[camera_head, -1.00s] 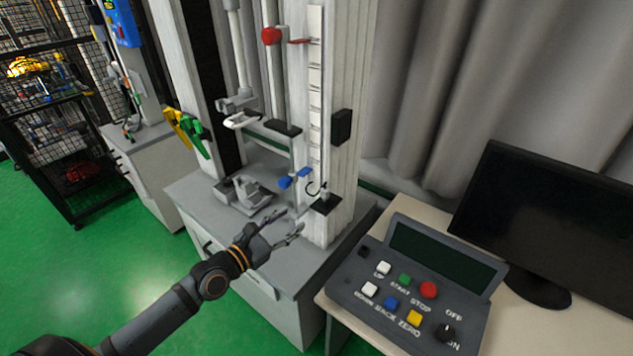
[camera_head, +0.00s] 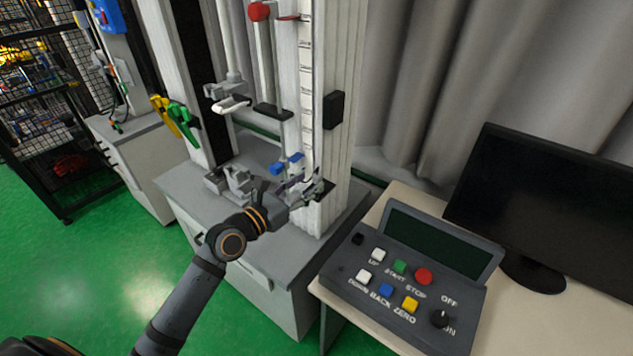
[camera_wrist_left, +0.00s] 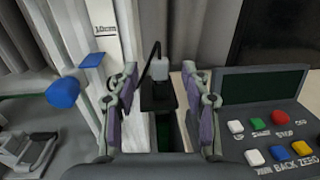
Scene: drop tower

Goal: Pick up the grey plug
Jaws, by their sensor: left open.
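The grey plug (camera_wrist_left: 159,68) shows in the left wrist view, upright in a black socket block (camera_wrist_left: 158,92), with a dark cable looping from its left side. My left gripper (camera_wrist_left: 160,82) is open, one finger on each side of the plug in that view. The plug appears beyond the fingers, and I cannot tell whether it is between them in depth. In the head view my left gripper (camera_head: 306,184) is at the foot of the tower's right column, in front of the socket, and largely hides the plug. My right gripper is not in view.
The white tower column (camera_head: 340,150) stands close to the gripper. A blue knob (camera_wrist_left: 63,92) is left of the gripper in the wrist view. The control box (camera_head: 400,285) and a monitor (camera_head: 560,210) are at the right. A grey clamp (camera_head: 238,182) sits on the tower's base.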

